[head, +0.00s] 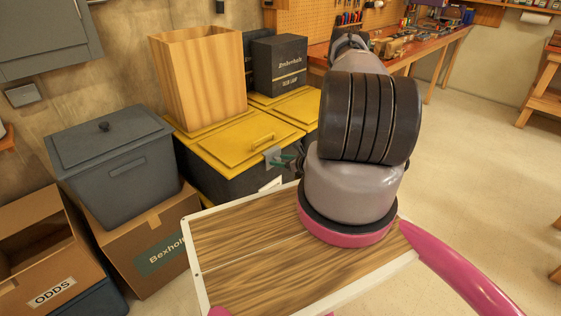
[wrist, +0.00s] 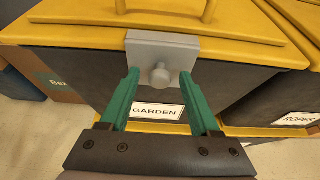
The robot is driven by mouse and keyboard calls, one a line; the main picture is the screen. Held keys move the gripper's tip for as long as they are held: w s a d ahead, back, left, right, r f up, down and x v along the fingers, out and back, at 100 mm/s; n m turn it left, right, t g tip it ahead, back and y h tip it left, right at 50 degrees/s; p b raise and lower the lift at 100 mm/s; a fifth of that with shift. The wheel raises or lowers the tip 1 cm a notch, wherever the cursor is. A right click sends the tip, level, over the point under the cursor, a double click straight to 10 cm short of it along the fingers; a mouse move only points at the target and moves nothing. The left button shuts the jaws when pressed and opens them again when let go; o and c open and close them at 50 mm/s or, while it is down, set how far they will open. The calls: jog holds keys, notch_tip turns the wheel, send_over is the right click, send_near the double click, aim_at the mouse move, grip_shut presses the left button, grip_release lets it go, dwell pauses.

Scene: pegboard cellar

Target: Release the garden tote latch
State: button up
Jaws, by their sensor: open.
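The garden tote (head: 225,155) is dark grey with a yellow lid and stands against the wall. In the wrist view its white label (wrist: 157,110) reads GARDEN. A grey metal latch (wrist: 172,50) with a round knob (wrist: 161,74) hangs over the lid's front edge; it also shows in the head view (head: 273,157). My gripper (wrist: 159,80) has green fingers, open, one on each side below and around the knob. I cannot tell whether they touch it. In the head view my gripper (head: 287,161) is partly hidden by my arm.
Another yellow-lidded tote, labelled ROPES (wrist: 298,118), stands at the right. A grey lidded bin (head: 117,165) sits on a cardboard box (head: 140,245) at the left. Open floor (head: 465,175) lies to the right.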

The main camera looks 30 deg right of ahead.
grip_shut()
dwell(1.3)
